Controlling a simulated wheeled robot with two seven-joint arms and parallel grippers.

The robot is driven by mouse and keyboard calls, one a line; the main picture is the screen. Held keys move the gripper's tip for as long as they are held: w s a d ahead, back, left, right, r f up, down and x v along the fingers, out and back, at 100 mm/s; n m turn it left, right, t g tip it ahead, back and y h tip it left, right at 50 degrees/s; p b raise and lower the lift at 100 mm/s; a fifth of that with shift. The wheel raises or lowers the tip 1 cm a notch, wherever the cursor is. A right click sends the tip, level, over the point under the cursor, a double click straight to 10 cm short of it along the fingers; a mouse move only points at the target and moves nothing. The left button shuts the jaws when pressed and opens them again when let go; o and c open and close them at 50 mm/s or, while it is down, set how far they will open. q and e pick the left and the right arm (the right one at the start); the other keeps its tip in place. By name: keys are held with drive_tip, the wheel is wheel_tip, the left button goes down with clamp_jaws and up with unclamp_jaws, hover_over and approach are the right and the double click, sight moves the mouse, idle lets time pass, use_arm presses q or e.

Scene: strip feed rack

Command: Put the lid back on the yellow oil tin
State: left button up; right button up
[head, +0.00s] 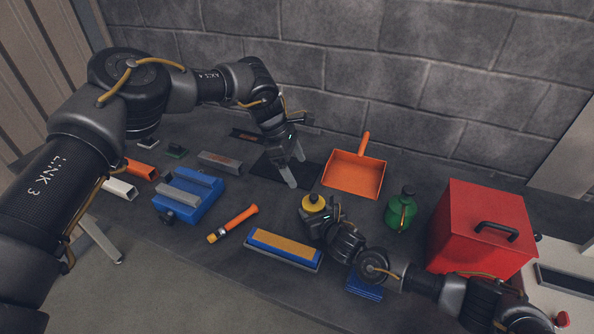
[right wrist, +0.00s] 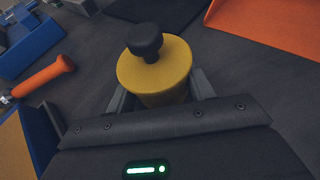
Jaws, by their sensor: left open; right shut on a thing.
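The yellow oil tin (head: 314,204) stands on the bench right of centre in the head view. In the right wrist view the yellow tin (right wrist: 158,80) shows its round top, with a black knob-like lid (right wrist: 144,42) on it, off centre in the picture. I cannot tell how firmly the lid is seated. My right gripper (head: 322,217) is shut on the tin's body, one finger on each side. My left gripper (head: 295,172) is open and empty above a dark mat (head: 267,168), behind and left of the tin.
An orange dustpan (head: 355,176) lies behind the tin. A green tin (head: 401,212) and a red box (head: 480,232) stand to the right. A blue-and-yellow block (head: 283,246), an orange-handled tool (head: 233,224) and a blue vise-like block (head: 190,200) lie to the left.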

drive_tip(key=o, duration=1.5)
drive_tip(key=shift+c, duration=0.2)
drive_tip(key=b+v, duration=0.2)
drive_tip(key=v, duration=0.7)
drive_tip(key=shift+s+d, duration=0.15)
drive_tip(key=shift+s, duration=0.1)
drive_tip(key=shift+s+d+r, duration=0.25)
drive_tip(key=shift+s+r, duration=0.05)
drive_tip(key=shift+s, duration=0.2)
